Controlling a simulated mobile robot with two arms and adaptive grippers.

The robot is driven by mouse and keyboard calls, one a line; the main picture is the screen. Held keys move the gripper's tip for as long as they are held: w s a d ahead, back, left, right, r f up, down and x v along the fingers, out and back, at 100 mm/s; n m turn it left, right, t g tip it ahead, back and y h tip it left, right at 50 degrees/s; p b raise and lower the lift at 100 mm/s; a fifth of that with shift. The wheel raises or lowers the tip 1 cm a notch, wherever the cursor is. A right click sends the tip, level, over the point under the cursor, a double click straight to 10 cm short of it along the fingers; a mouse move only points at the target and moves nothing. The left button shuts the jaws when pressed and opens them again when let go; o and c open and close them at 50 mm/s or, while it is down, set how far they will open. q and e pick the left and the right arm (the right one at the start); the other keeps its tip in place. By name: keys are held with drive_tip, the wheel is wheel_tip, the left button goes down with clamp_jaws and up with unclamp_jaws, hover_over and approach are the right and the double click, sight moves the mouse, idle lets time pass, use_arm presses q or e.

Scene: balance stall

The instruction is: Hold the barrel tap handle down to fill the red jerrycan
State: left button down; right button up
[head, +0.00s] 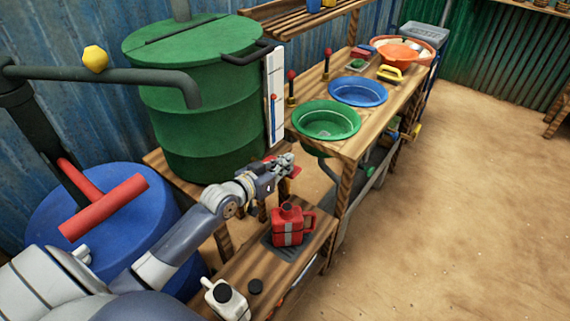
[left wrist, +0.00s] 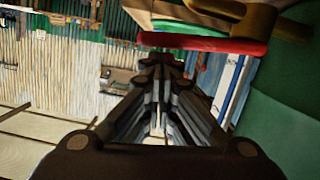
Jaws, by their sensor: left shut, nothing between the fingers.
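The green barrel (head: 195,115) stands on a wooden stand, with a white level gauge (head: 274,95) on its side. Its red tap handle (head: 295,172) is partly hidden by my left gripper (head: 284,162). In the left wrist view the red handle (left wrist: 205,43) crosses just beyond the fingertips, with the brass tap body (left wrist: 232,12) beside it. My left gripper (left wrist: 160,62) is shut and empty, close to the handle; I cannot tell whether they touch. The red jerrycan (head: 290,226) stands upright on a dark mat below the tap. My right gripper is not in view.
A blue barrel (head: 165,215) and a pipe with a red T-handle (head: 105,208) stand left. Green (head: 326,120) and blue (head: 358,91) basins sit on the counter.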

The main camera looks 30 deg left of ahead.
sight(288, 175)
use_arm(q)
drive_tip(key=shift+s+d+f+m+y+p, duration=0.1)
drive_tip(key=shift+d+f+m+y+p, duration=0.2)
drive_tip(key=shift+f+m, duration=0.2)
drive_tip(key=shift+d+f+m+y+p, duration=0.1)
drive_tip(key=shift+d+f+m+p, duration=0.05)
drive_tip(key=shift+f+m+p, duration=0.3)
drive_tip(key=shift+d+f, duration=0.15)
drive_tip(key=shift+f, duration=0.6)
idle(6.3)
